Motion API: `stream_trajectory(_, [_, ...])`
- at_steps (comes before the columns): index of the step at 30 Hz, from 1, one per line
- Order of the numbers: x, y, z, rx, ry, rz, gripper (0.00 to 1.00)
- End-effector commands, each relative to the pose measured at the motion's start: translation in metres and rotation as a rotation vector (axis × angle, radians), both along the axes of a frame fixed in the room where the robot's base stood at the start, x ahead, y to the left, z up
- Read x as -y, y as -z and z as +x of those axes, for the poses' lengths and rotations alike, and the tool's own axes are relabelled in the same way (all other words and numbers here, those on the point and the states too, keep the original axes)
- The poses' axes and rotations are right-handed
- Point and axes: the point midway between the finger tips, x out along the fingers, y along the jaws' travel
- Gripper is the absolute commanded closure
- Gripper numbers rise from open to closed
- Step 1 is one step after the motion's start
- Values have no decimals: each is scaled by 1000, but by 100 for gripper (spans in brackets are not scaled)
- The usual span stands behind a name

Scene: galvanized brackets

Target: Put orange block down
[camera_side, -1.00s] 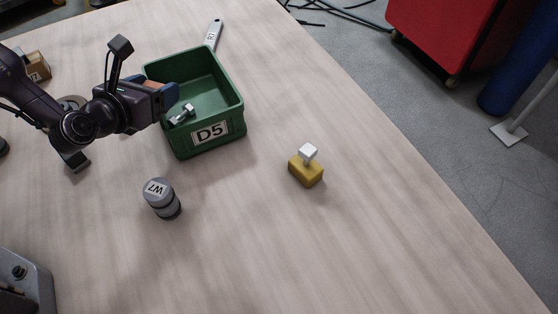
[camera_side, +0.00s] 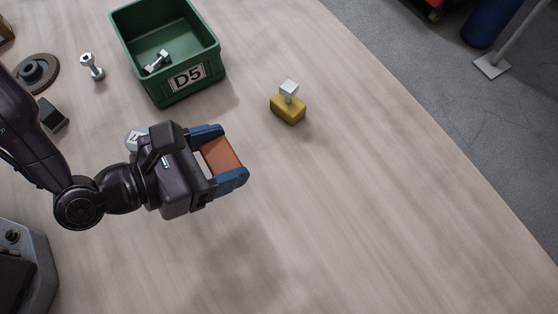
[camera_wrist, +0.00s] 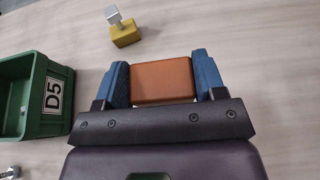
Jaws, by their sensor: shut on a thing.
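The orange block (camera_side: 221,155) is held between the two blue fingers of my gripper (camera_side: 226,156). The block seems to be above the tabletop, with a soft shadow below, but the height is hard to tell.
The green bin D5 (camera_side: 128,54) holds a metal part (camera_side: 157,62). A yellow block (camera_side: 288,109) with a white cube on a stem (camera_side: 289,88) stands to the right. The grey cylinder (camera_side: 134,140) is partly hidden by my gripper. The table's right front (camera_side: 380,230) is clear.

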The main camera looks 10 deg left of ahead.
Motion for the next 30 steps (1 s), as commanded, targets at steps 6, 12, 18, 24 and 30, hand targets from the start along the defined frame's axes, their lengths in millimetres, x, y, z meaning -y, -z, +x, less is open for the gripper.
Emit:
stream_trajectory(6, [39,33,29,-2,0,1,64])
stream_trajectory(12, [58,62,45,0,-1,-1,64])
stream_trajectory(18, [66,74,52,-1,0,-1,64])
stream_trajectory(24, [67,102,52,-2,-1,1,64])
stream_trajectory(30, [67,105,53,0,-1,-1,64])
